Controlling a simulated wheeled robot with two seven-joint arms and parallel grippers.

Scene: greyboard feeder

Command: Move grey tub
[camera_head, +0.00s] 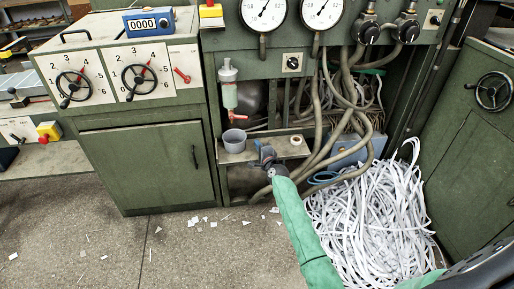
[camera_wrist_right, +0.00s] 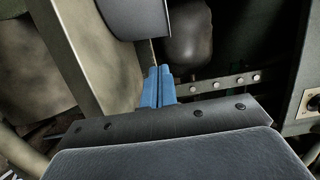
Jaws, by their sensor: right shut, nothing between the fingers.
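The grey tub (camera_head: 234,140) stands upright on a small shelf in the open bay of the green machine. It also shows at the top of the right wrist view (camera_wrist_right: 136,16), partly cut off by the frame. My right gripper (camera_head: 265,153) is just to the right of the tub and a little lower in the head view. In the wrist view its blue fingers (camera_wrist_right: 158,86) are pressed together and empty, and their tips point toward the tub. I cannot tell whether they touch it. My left gripper is not in view.
A roll of tape (camera_head: 295,141) lies on the shelf (camera_head: 256,151) right of the tub. Hoses (camera_head: 322,120) hang at the right of the bay. A heap of paper strips (camera_head: 370,215) lies below right. A bottle-like dispenser (camera_head: 228,88) hangs above the tub.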

